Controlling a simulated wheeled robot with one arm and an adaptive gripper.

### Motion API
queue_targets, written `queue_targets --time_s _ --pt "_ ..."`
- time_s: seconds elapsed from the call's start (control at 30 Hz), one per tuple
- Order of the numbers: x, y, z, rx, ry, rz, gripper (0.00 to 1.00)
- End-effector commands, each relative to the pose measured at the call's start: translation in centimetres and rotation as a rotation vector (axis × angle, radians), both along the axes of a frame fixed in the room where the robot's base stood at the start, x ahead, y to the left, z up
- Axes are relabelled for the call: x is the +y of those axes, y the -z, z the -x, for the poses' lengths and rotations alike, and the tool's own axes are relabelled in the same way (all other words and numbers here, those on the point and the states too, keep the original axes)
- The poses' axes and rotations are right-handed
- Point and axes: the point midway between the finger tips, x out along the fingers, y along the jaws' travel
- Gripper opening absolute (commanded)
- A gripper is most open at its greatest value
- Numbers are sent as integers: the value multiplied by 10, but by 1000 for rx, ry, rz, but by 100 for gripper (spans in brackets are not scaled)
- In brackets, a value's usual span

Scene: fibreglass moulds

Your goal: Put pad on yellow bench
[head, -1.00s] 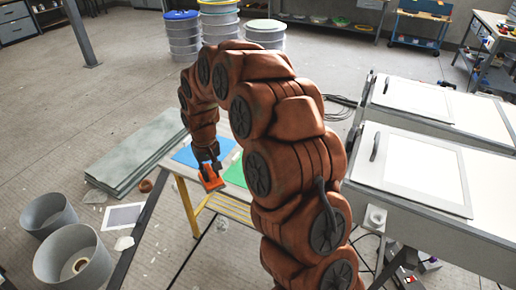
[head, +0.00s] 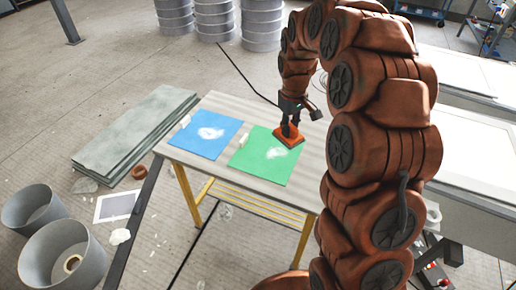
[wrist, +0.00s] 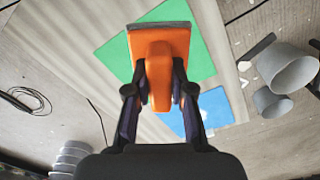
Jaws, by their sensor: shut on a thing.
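The pad is an orange block with a grey face (head: 289,139); it also shows in the wrist view (wrist: 160,60). My gripper (head: 290,124) is shut on its raised orange grip, with one finger on each side in the wrist view (wrist: 160,88). The pad is over the upper right part of the green sheet on the yellow bench (head: 222,180); I cannot tell whether it touches. The bench has a pale wooden top and yellow legs. A blue sheet (head: 205,147) and the green sheet (head: 250,169) lie on it, each with a white smear.
Two grey buckets (head: 62,258) stand on the floor at lower left. Stacked grey-green boards (head: 130,135) lie left of the bench. Grey drums (head: 214,20) stand behind. White-topped units are at right. The bench's right part is bare.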

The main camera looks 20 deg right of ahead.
Motion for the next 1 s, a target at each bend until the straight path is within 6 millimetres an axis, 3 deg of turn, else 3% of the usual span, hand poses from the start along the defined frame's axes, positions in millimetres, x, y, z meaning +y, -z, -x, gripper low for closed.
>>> queue_targets --time_s 0.03,0.5,0.73,1.0 --pt "-13 16 3 -4 -28 0 0" --pt "-99 58 44 -2 -385 -1 0" --pt "-119 64 58 -3 -490 -2 0" --pt "-122 65 62 -1 -516 -5 0"
